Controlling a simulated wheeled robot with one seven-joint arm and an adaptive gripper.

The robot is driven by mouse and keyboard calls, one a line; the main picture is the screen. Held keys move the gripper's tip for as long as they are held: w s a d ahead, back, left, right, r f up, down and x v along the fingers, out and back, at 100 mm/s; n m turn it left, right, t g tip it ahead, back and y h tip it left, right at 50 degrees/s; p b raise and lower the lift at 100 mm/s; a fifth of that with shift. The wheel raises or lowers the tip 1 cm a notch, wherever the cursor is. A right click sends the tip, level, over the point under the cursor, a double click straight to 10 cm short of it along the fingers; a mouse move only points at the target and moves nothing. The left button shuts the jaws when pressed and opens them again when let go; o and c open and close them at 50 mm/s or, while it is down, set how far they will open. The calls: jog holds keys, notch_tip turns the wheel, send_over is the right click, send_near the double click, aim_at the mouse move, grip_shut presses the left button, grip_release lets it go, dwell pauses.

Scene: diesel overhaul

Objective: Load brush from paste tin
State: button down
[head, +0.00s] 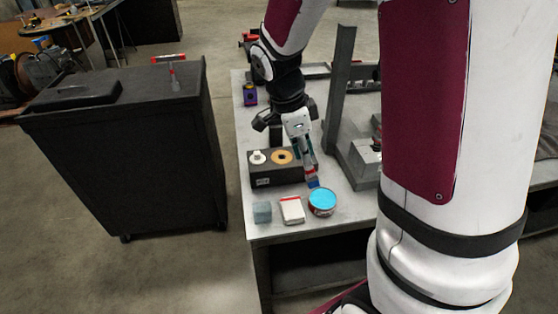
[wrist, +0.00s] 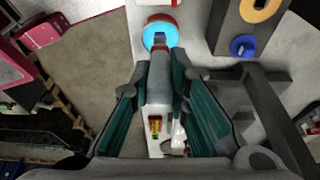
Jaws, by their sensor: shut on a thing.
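My gripper (head: 304,150) is shut on a brush (head: 311,174) and points down over the workbench. The brush has a red band and a blue tip. The paste tin (head: 322,202) is round and open, with bright blue paste, near the bench's front edge. In the head view the brush tip is at the far rim of the tin. In the wrist view the brush (wrist: 160,70) lies between the fingers (wrist: 162,90), and its tip overlaps the blue of the tin (wrist: 154,28). I cannot tell whether the tip touches the paste.
A dark block (head: 278,180) with a white piece and an orange ring stands behind the tin. A white-and-red box (head: 292,210) and a grey-blue cube (head: 262,212) are left of it. A metal upright (head: 341,95) rises behind my gripper. A black cabinet (head: 130,160) stands left.

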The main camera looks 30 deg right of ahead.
jog(key=shift+s+d+r+h, duration=0.2)
jog(key=shift+d+r, duration=0.05)
jog(key=shift+d, duration=0.4)
jog(key=shift+s+d+r+h, duration=0.15)
jog(key=shift+d+r+h, duration=0.05)
jog(key=shift+d, duration=0.4)
jog(key=shift+d+f, duration=0.15)
jog(key=shift+f, duration=0.05)
jog(key=shift+w+f+b, duration=0.1)
jog(key=shift+f+b, duration=0.85)
jog(key=shift+f, duration=1)
jog(key=shift+f+b, duration=0.45)
jog(key=shift+f, duration=0.4)
jog(key=shift+f+b, duration=0.3)
jog(key=shift+f, duration=0.3)
jog(key=shift+r+p, duration=1.95)
jog(key=shift+r, duration=1.65)
